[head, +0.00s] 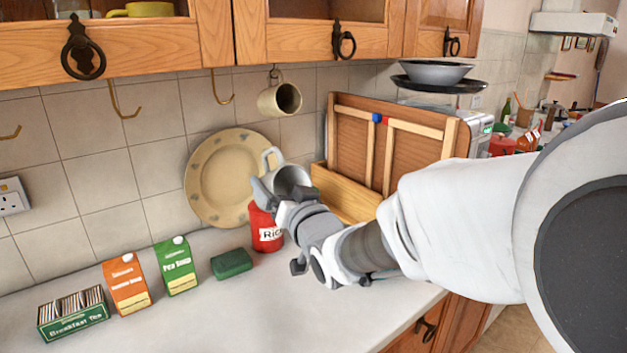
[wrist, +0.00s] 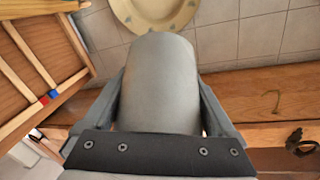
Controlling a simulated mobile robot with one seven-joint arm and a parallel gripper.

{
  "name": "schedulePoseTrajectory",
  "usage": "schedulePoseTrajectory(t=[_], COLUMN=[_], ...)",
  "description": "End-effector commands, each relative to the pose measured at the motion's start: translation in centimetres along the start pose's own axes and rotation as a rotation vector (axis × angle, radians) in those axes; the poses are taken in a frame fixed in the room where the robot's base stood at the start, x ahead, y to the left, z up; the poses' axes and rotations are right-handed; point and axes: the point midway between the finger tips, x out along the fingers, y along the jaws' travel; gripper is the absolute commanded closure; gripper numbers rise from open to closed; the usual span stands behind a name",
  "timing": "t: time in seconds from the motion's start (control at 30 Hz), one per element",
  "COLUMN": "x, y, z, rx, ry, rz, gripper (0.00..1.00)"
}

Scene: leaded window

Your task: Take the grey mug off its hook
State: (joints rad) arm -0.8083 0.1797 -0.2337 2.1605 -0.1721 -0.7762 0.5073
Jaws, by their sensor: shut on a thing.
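The grey mug (head: 291,176) is between the fingers of my gripper (head: 287,190), above the red tin and in front of the large plate. Its handle shows at the upper left, and no hook touches it. In the wrist view the mug (wrist: 157,80) fills the middle, with a finger of my gripper (wrist: 158,95) against each side. Brass hooks under the cabinet hang empty, one at the middle (head: 222,90) and one further left (head: 124,103). A cream mug (head: 281,99) hangs from another hook, above the grey mug and apart from it.
A cream plate (head: 222,180) leans on the tiles. A red tin (head: 266,232), green sponge (head: 231,263), two cartons and a tea box (head: 73,317) stand on the counter (head: 225,315). A wooden rack (head: 352,140) stands close on the right. Cabinets (head: 290,35) overhang above.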

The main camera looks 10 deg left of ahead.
Motion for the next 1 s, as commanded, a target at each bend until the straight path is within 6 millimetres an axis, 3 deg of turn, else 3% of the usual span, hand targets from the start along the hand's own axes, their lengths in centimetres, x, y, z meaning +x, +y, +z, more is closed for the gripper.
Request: schedulePoseTrajectory(t=[0.17, 0.5, 0.7, 0.83, 0.87, 1.0], x=[1.1, 10.1, 13.6, 14.2, 14.2, 14.3], y=[-0.5, -3.1, -4.6, -6.4, -6.8, -8.1], z=[-0.8, -3.8, -4.7, -5.1, -5.2, -5.5], rx=[-0.007, -0.013, -0.002, 0.001, 0.0, -0.002], ry=[0.007, 0.018, 0.016, 0.01, 0.009, 0.009], rz=[0.003, 0.028, 0.031, 0.013, 0.009, -0.009], gripper=[0.85, 0.85, 0.85, 0.85, 0.96, 1.0])
